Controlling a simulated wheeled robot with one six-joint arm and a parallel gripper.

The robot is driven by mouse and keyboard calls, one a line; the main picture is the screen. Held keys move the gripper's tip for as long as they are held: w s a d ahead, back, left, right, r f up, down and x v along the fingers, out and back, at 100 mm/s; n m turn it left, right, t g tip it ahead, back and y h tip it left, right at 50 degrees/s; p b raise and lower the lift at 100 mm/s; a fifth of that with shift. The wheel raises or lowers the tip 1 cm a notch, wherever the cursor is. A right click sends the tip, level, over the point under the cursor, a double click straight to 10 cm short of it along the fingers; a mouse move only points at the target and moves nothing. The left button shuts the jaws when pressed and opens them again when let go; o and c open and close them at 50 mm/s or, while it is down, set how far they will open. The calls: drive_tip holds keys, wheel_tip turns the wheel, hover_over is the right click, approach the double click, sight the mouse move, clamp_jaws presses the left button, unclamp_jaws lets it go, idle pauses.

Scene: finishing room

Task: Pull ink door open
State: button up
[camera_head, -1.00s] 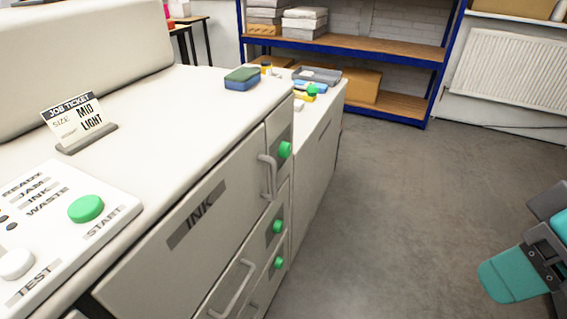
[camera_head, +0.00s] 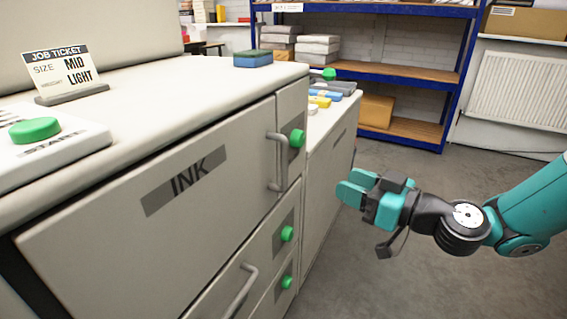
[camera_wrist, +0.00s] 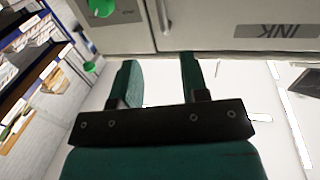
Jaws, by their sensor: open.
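The ink door (camera_head: 150,245) is a pale grey panel on the machine's front, with a dark grey INK label (camera_head: 186,180). Its vertical bar handle (camera_head: 278,162) is at its right end. The panel looks flush with the front at that end. My gripper (camera_head: 353,187), with teal fingers, is to the right of the handle, apart from it, open and empty. In the wrist view the picture is upside down; the handle (camera_wrist: 163,14) shows beyond the spread fingers (camera_wrist: 158,80), and the INK label (camera_wrist: 276,31) is at the upper right.
A green knob (camera_head: 297,138) is just right of the handle. Lower drawers have green knobs (camera_head: 287,233) and a bar handle (camera_head: 240,290). A blue-green sponge (camera_head: 253,58) lies on the machine top near the job ticket (camera_head: 62,72). A blue-framed shelf (camera_head: 450,85) stands behind. The grey floor (camera_head: 345,280) is clear.

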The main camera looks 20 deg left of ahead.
sight(287, 159)
drive_tip(key=p+x, duration=0.3)
drive_tip(key=x, duration=1.3)
drive_tip(key=shift+s, duration=0.1)
drive_tip(key=shift+d, duration=0.1)
clamp_jaws()
